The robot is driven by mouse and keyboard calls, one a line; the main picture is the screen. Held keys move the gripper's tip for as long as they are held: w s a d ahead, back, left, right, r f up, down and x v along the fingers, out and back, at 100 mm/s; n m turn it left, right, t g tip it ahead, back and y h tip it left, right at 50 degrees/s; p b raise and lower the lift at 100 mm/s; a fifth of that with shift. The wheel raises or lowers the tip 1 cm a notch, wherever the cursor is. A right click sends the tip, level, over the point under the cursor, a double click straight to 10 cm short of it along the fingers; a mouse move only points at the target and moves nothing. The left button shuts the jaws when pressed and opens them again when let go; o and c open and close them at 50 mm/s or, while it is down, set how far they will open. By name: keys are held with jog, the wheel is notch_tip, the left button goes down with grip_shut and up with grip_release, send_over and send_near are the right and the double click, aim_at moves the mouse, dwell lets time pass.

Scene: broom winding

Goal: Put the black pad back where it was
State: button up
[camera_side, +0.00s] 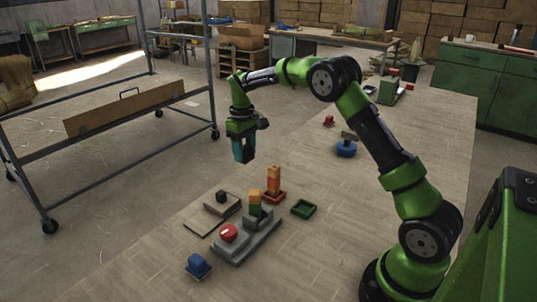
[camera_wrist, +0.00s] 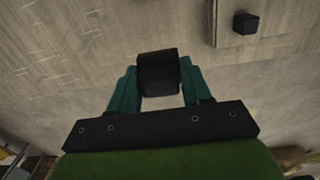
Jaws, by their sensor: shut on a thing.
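My gripper (camera_side: 243,157) is raised over the left edge of the work table, fingers pointing down. In the wrist view, its teal fingers (camera_wrist: 158,78) are shut on a black pad (camera_wrist: 159,73) with a brownish edge. The pad is hard to make out in the side view. A separate black cube (camera_side: 221,196) sits on a wooden board (camera_side: 213,210) below and in front of my gripper. That cube also shows at the upper right of the wrist view (camera_wrist: 245,23).
A grey stepped block (camera_side: 250,242) bears a red disc (camera_side: 229,232) and stacked blocks (camera_side: 255,204). An orange stack (camera_side: 273,180), an empty green tray (camera_side: 303,209) and a blue block (camera_side: 197,263) stand near. A blue round piece (camera_side: 346,150) stands farther back. Much of the table is clear.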

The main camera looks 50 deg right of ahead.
aim_at(246, 185)
notch_tip(246, 185, down, 10)
jog(key=shift+w+r, duration=0.1)
jog(key=shift+r, duration=0.05)
dwell(0.3)
jog(key=o, duration=1.1)
